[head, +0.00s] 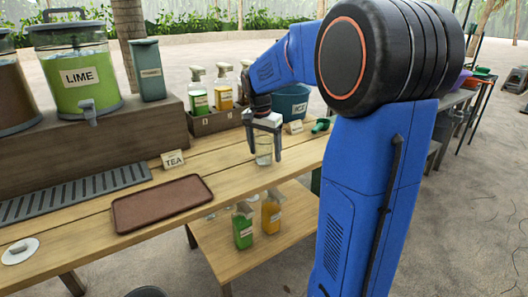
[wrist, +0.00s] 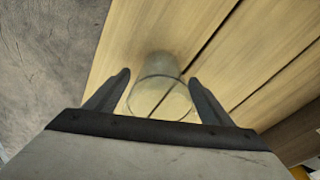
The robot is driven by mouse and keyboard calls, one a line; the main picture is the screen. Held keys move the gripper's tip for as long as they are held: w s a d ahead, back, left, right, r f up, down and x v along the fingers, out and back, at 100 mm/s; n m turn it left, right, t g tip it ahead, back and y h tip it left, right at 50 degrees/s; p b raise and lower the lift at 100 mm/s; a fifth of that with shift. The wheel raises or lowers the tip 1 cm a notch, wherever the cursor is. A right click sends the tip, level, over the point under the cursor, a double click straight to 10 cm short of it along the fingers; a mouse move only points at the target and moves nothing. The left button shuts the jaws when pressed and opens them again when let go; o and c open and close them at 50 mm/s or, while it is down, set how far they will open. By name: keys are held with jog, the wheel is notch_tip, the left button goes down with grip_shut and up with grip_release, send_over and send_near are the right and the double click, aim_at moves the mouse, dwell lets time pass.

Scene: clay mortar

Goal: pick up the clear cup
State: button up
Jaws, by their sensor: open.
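The clear cup (head: 263,150) stands upright on the wooden table, near its front edge. It also shows in the wrist view (wrist: 160,88), seen from above with its round rim toward me. My gripper (head: 264,158) is right at the cup, with one finger on each side of it. In the wrist view my gripper (wrist: 160,85) is open, and a gap shows between the cup and each fingertip. Part of the cup's top is hidden by my gripper in the head view.
A brown tray (head: 163,203) and a TEA sign (head: 173,160) are on the table (head: 235,182) to the left. A bottle caddy (head: 213,122) and an ICE bucket (head: 290,103) stand behind the cup. A lower shelf (head: 210,249) holds bottles.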

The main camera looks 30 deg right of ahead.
jog(key=shift+f, duration=0.2)
jog(key=c, duration=1.1)
jog(key=shift+r, duration=0.1)
notch_tip(320, 180, up, 10)
jog(key=shift+f, duration=0.1)
